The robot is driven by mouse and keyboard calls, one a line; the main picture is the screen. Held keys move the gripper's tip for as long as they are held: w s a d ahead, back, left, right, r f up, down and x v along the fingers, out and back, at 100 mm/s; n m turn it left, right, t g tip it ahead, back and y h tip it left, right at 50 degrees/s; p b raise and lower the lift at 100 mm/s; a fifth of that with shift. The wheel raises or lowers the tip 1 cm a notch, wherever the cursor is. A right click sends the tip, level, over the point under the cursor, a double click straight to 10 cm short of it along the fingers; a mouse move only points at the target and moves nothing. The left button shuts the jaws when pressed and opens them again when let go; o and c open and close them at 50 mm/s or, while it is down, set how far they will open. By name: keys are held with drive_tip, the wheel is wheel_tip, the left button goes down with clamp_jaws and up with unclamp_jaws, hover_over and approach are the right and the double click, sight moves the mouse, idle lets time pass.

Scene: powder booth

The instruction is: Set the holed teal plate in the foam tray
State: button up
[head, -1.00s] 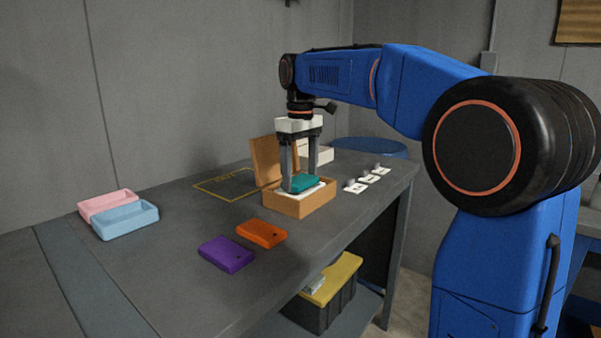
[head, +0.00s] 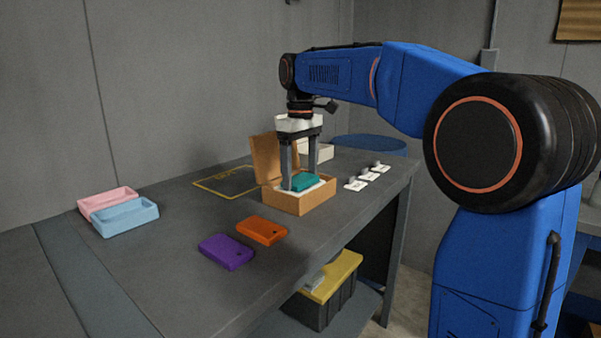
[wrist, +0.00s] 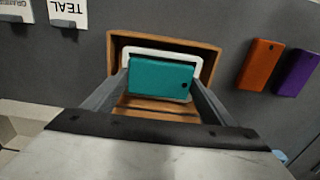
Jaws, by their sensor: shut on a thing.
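The holed teal plate (wrist: 160,77) is between the two fingers of my gripper (wrist: 160,82) in the wrist view, its small dark hole near the right end. It also shows in the head view (head: 305,182), low in the open wooden box (head: 313,203). My gripper (head: 301,183) points down into the box and is shut on the plate. The white foam tray (wrist: 200,60) lies in the box (wrist: 212,52), under and around the plate in the wrist view. I cannot tell whether the plate rests on the foam.
An orange plate (head: 262,231) and a purple plate (head: 226,251) lie in front of the box. Pink (head: 108,200) and light-blue (head: 125,217) trays stand at the left. White label cards (head: 368,177), one reading TEAL (wrist: 68,10), stand right of the box. The box lid (head: 268,157) stands open.

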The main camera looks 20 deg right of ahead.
drive_tip(key=o, duration=1.3)
drive_tip(key=shift+r, duration=0.1)
wheel_tip(320, 180, up, 17)
drive_tip(key=shift+r, duration=0.1)
